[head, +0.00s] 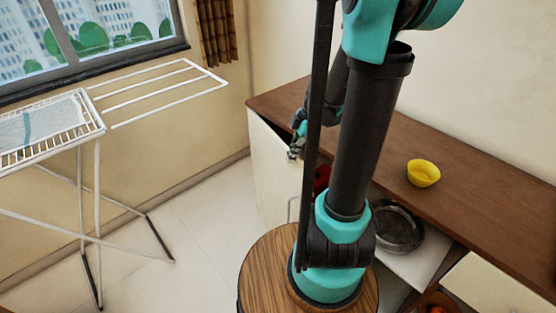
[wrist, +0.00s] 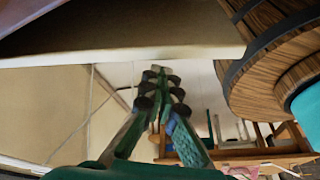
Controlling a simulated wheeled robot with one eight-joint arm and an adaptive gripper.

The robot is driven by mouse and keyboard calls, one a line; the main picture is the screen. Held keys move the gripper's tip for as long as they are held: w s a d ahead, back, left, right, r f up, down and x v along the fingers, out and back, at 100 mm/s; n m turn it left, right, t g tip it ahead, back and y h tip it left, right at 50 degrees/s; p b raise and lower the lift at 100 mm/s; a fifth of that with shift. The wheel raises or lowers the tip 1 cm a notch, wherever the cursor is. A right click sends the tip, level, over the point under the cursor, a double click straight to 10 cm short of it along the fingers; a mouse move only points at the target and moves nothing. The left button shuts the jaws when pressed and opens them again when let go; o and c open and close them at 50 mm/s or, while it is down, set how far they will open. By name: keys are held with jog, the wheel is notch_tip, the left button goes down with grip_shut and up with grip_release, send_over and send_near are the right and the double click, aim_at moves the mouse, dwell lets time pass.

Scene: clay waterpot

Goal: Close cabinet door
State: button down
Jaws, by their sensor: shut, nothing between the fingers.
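The wooden cabinet (head: 480,190) has a brown top and runs along the right wall. Its pale door (head: 270,172) is at the left end in the head view, standing partly open, with a dark gap below the top. A handle (head: 292,208) shows low on the door. My gripper (head: 297,146) is near the door's upper right part, partly hidden by my arm; I cannot tell whether it touches the door. In the wrist view my gripper (wrist: 160,72) is shut and empty, below a pale panel edge (wrist: 120,56) crossing the picture.
A dark pan (head: 398,230) and a partly hidden red object (head: 322,178) are in the open cabinet space. A yellow bowl (head: 423,173) stands on top. A white drying rack (head: 98,160) stands at left. Clear floor (head: 190,215) lies between rack and cabinet.

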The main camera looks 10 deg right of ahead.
jog(key=shift+w+d, duration=0.3)
jog(key=shift+d, duration=0.5)
jog(key=shift+w+d, duration=0.25)
jog(key=shift+d, duration=0.55)
jog(key=shift+w+d, duration=0.3)
jog(key=shift+d, duration=0.5)
jog(key=v, duration=1.2)
jog(key=m+t+h, duration=0.1)
jog(key=m+h, duration=0.1)
jog(key=m, duration=0.6)
send_over(300, 170)
jog(key=w+d, duration=0.1)
jog(key=d, duration=0.1)
notch_tip(300, 170, down, 7)
jog(key=s+a+f+m+t, duration=0.1)
jog(key=m, duration=0.1)
jog(key=s+a+f+m+h, duration=0.1)
jog(key=f+m, duration=0.1)
jog(key=m, duration=0.1)
jog(key=s+a+f+m+t, duration=0.1)
jog(key=s+f+m, duration=0.1)
jog(key=shift+s+a+f+m+t, duration=0.1)
jog(key=shift+m+t, duration=0.2)
jog(key=shift+m, duration=0.1)
jog(key=shift+s+a+f+m+t+h, duration=0.2)
jog(key=shift+s+f+m, duration=0.15)
jog(key=shift+m, duration=0.25)
jog(key=shift+s+a+f+m+t+h, duration=0.1)
jog(key=shift+s+f+m+h, duration=0.15)
jog(key=shift+m, duration=0.35)
